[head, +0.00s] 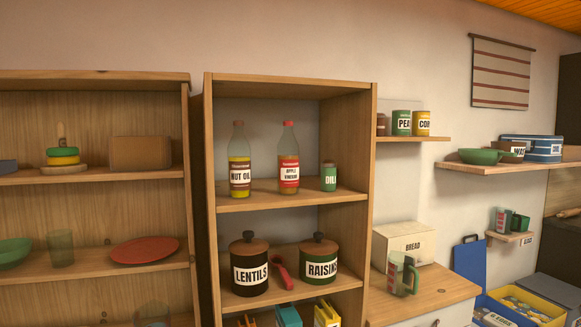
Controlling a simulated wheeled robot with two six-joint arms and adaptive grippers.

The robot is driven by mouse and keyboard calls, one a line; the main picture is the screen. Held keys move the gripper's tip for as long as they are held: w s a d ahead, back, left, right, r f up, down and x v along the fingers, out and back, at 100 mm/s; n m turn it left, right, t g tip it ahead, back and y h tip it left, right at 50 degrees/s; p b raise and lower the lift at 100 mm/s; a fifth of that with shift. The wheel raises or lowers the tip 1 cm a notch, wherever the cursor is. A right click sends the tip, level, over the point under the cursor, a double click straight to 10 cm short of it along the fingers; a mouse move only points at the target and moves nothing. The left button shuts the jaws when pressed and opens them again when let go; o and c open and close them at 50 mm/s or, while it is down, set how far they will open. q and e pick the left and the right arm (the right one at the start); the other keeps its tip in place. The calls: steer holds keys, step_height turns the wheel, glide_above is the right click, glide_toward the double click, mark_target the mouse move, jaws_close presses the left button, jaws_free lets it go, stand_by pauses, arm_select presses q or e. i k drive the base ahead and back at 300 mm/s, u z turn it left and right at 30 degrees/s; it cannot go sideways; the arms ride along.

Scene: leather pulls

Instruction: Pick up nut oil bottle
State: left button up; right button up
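The nut oil bottle (239,163) stands upright on the upper shelf of the middle wooden cabinet, at the left. Neither of my grippers shows in the head view, so nothing is seen near the bottle.
A small green dill jar (328,176) stands right of the vinegar. The cabinet's side walls and upper board (290,84) enclose the shelf (262,200). Lentils (249,267) and raisins (319,262) jars stand below. Free room lies between the two bottles.

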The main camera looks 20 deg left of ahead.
mark_target(238, 148)
steer(key=z, duration=1.05)
steer(key=i, duration=1.05)
steer(key=u, duration=0.5)
